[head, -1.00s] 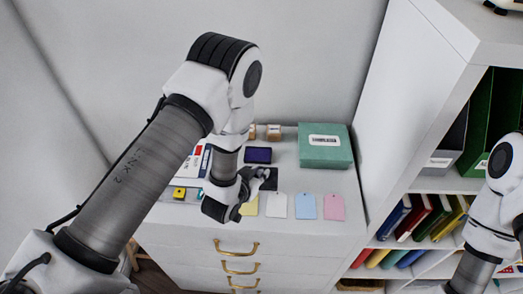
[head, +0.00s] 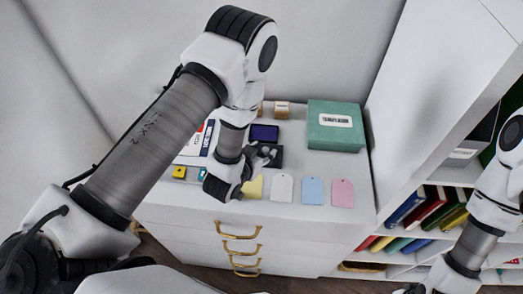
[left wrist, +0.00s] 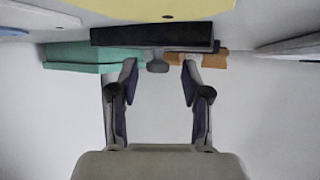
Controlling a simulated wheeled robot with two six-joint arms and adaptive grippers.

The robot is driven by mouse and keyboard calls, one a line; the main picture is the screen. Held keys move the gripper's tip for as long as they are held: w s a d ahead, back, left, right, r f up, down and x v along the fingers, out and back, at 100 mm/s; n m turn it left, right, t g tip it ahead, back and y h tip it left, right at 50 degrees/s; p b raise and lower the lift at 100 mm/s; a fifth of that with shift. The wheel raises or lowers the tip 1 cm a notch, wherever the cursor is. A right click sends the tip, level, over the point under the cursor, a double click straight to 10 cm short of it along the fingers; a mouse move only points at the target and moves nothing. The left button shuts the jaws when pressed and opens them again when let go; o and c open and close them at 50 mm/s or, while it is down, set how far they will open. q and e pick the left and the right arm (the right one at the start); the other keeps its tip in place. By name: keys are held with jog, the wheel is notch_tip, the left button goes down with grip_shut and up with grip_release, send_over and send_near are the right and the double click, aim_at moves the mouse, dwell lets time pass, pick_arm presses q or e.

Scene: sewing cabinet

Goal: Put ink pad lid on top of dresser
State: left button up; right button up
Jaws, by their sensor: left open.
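A flat black piece (head: 277,158), apparently the ink pad lid, lies on the white dresser (head: 352,172), partly hidden by my left gripper. The ink pad (head: 264,134) with its purple face lies just behind it. My left gripper (head: 262,154) is low over the dresser top beside the black piece. In the left wrist view, my left gripper (left wrist: 158,72) is open, its two fingers apart. A dark flat block (left wrist: 150,37) shows just beyond the fingertips; I cannot tell whether they touch it.
A green box (head: 334,139) and a wooden stamp (head: 282,108) stand at the back. Yellow (head: 253,188), white (head: 282,188), blue (head: 313,190) and pink (head: 342,193) tags lie along the front. A bookshelf (head: 405,165) stands to the right.

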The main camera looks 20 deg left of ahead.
pick_arm(q)
jog(key=shift+s+r+b, duration=0.1)
jog(key=shift+s+b, duration=0.25)
jog(key=b+v, duration=0.1)
jog(key=v, duration=0.4)
jog(key=shift+s+r, duration=0.2)
jog(key=shift+s, duration=0.1)
jog(key=p+v, duration=0.5)
jog(key=p, duration=0.1)
jog(key=shift+s+a+r, duration=0.1)
jog(key=shift+s+r, duration=0.1)
